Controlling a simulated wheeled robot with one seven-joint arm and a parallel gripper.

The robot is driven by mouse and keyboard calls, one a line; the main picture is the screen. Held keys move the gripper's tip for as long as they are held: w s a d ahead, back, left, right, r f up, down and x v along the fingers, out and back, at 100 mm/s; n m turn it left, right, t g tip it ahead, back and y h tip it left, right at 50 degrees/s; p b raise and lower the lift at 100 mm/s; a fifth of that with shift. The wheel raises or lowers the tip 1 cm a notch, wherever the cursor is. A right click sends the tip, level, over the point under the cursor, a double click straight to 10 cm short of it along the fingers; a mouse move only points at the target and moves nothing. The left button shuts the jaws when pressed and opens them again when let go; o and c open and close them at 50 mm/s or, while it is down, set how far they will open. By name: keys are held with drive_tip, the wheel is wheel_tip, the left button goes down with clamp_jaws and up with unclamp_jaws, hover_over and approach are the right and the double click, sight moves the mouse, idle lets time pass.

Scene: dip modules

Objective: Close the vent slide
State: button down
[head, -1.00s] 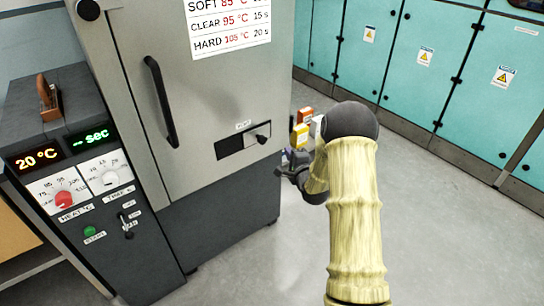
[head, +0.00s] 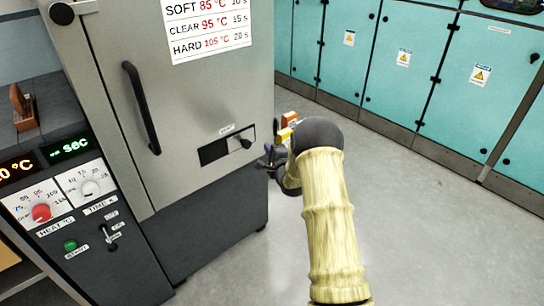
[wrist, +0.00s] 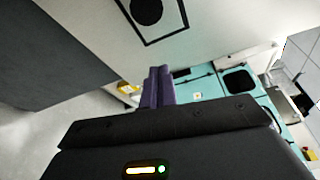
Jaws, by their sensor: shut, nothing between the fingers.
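The vent slide (head: 239,143) is set in the lower part of the grey cabinet door (head: 205,90), under a small label. Its dark opening (head: 212,152) shows at the left of the slot, and the light panel with a dark knob (head: 246,143) sits at the right. In the wrist view a round black knob (wrist: 147,10) shows at the top inside a dark-edged frame. My gripper (head: 270,162) is just right of and below the knob, apart from it in the picture. Its purple fingers (wrist: 158,88) are together and empty.
A control panel with dials (head: 65,200) stands left of the door. A long black door handle (head: 141,108) is above left of the vent. Orange and yellow items (head: 288,122) are behind my arm. Teal cabinets (head: 420,70) line the back; the floor at right is clear.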

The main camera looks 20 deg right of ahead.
sight(244, 142)
drive_tip(key=shift+w+a+r+b, duration=0.15)
drive_tip(key=shift+w+a, duration=0.25)
drive_tip(key=shift+a, duration=0.25)
drive_tip(key=shift+w+a+r+b, duration=0.15)
drive_tip(key=shift+w+a, duration=0.2)
drive_tip(key=shift+a, duration=0.35)
drive_tip(key=shift+w+a+b, duration=0.15)
drive_tip(key=shift+w+a, duration=0.25)
drive_tip(key=shift+a, duration=0.25)
